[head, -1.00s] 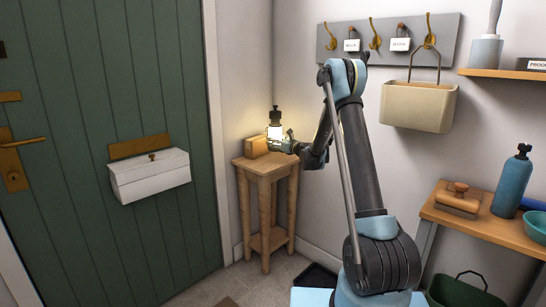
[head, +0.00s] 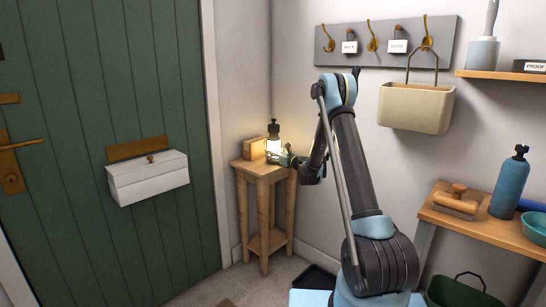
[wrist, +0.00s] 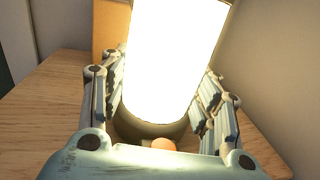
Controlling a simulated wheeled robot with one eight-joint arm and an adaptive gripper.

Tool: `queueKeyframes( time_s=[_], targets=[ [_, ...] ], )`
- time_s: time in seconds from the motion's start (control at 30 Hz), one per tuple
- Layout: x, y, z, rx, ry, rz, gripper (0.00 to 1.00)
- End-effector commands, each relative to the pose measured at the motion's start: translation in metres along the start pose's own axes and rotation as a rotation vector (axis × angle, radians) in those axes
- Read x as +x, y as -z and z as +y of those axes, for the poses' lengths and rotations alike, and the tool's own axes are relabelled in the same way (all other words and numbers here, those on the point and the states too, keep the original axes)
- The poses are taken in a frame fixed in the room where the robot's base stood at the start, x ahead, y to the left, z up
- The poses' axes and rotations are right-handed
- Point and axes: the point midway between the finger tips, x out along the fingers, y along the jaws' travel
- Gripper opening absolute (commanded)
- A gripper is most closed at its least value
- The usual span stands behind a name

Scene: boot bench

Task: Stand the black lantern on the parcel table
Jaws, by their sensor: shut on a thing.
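The black lantern (head: 273,141) is lit, with a dark top and a bright glass body. It is upright over the wooden parcel table (head: 264,170), beside a brown parcel (head: 253,149). My gripper (head: 285,156) is shut on the lantern from the right. In the wrist view the glowing lantern (wrist: 172,60) stands between my fingers (wrist: 160,105), with its dark base low between them. The base looks at or very near the table top (wrist: 50,100); I cannot tell whether it touches.
The parcel (wrist: 110,28) stands just behind the lantern. A white letter box (head: 148,178) juts from the green door at left. A cream basket (head: 416,107) hangs from the hook rail. A bench (head: 480,227) at right holds a blue bottle (head: 510,183) and a brush (head: 456,199).

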Motion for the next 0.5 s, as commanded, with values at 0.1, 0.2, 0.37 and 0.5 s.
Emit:
queueKeyframes(
  time_s=[0.1,0.2,0.37,0.5],
  targets=[
    [0.0,0.0012,-0.0002,0.0,0.0,0.0,0.68],
    [0.0,0.0011,-0.0003,0.0,0.0,0.0,0.77],
    [-0.0001,0.001,-0.0005,0.0,0.0,0.0,0.77],
    [-0.0001,0.0004,-0.0005,0.0,0.001,0.0,0.77]
  ],
)
